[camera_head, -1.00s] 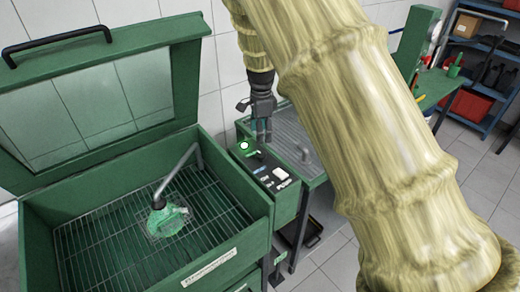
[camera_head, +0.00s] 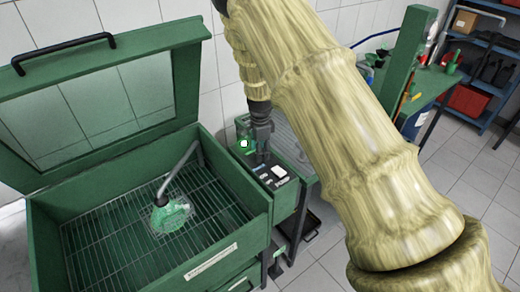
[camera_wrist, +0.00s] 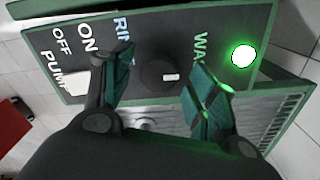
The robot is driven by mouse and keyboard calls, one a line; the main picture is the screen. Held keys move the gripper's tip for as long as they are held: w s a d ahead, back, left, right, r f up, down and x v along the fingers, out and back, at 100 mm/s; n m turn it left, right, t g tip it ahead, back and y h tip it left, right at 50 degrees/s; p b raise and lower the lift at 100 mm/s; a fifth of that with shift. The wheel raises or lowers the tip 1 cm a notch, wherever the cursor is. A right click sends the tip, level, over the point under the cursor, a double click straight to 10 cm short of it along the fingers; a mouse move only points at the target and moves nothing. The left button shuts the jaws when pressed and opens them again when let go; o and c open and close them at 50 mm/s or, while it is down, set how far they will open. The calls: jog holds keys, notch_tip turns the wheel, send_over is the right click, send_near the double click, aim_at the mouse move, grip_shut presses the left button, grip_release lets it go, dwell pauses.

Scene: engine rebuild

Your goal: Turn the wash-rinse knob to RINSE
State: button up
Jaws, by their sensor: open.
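The wash-rinse knob (camera_wrist: 157,76) is a round black knob on a dark control panel, seen in the wrist view. Its white pointer mark is on the knob's right side, toward the partly hidden WASH label (camera_wrist: 202,48). The RINSE label (camera_wrist: 122,30) is at upper left, partly covered by a finger. My gripper (camera_wrist: 161,82) is open, one finger on each side of the knob. Gaps show between knob and fingers; I cannot tell whether the tips reach its depth. In the head view my gripper (camera_head: 262,152) is over the panel, hiding the knob.
A green lamp (camera_wrist: 243,55) glows beside WASH. A white pump switch (camera_wrist: 73,83) with ON and OFF labels is on the panel's left. The open green wash tank (camera_head: 45,235) stands left of the panel; its lid (camera_head: 190,80) is raised.

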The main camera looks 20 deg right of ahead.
jog(key=shift+r, duration=0.1)
jog(key=c, duration=1)
jog(key=shift+c, duration=0.2)
jog(key=shift+n, duration=0.4)
jog(key=n+b, duration=0.2)
jog(key=n, duration=0.2)
jog(key=shift+n, duration=0.3)
jog(key=n+b, duration=0.1)
jog(key=n, duration=0.4)
jog(key=n+b, duration=0.1)
jog(key=n, duration=0.4)
jog(key=shift+w+n, duration=0.1)
jog(key=shift+n, duration=0.3)
jog(key=n+b, duration=0.1)
jog(key=n, duration=0.4)
jog(key=shift+n, duration=0.3)
